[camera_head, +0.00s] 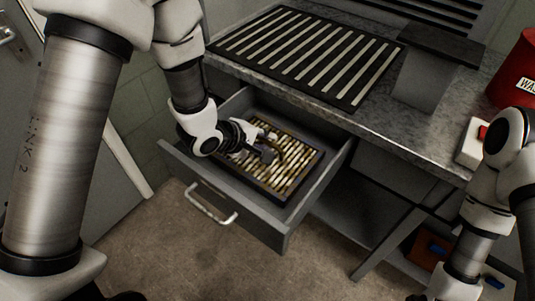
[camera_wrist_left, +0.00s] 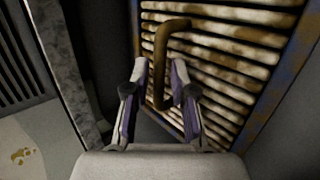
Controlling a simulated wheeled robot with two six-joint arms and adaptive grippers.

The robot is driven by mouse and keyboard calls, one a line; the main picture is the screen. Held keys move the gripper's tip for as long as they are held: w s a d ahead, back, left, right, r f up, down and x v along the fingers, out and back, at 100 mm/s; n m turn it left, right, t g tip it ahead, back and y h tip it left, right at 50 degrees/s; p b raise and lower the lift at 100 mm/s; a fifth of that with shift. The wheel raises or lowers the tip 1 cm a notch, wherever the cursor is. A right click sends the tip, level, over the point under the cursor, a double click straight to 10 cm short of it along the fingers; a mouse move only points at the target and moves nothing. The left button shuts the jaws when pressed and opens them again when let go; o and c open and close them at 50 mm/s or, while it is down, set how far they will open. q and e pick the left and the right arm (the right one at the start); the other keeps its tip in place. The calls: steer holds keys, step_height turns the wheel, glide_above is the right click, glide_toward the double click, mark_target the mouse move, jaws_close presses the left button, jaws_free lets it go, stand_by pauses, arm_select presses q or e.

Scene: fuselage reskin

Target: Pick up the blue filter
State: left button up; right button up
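A slatted filter (camera_head: 281,184) with brown, rust-like stains lies in the open drawer (camera_head: 232,200). In the left wrist view the filter (camera_wrist_left: 215,52) shows a blue, rust-marked frame along its right edge. A brown curved handle (camera_wrist_left: 161,45) stands up from it. My left gripper (camera_head: 268,152) is over the filter inside the drawer. In the left wrist view the two fingers (camera_wrist_left: 160,75) are apart, with the lower part of the handle between them. I cannot tell whether either finger touches it. My right arm shows at the lower right, but its gripper is out of frame.
The workbench (camera_head: 385,115) is above and behind the drawer and carries a black-and-white slatted panel (camera_head: 305,52). A red container (camera_head: 517,70) and a box with a red button (camera_head: 474,142) stand at its right. An orange bin (camera_head: 424,252) sits below.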

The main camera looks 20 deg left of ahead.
arm_select(q)
jaws_close()
steer(key=shift+r, duration=0.1)
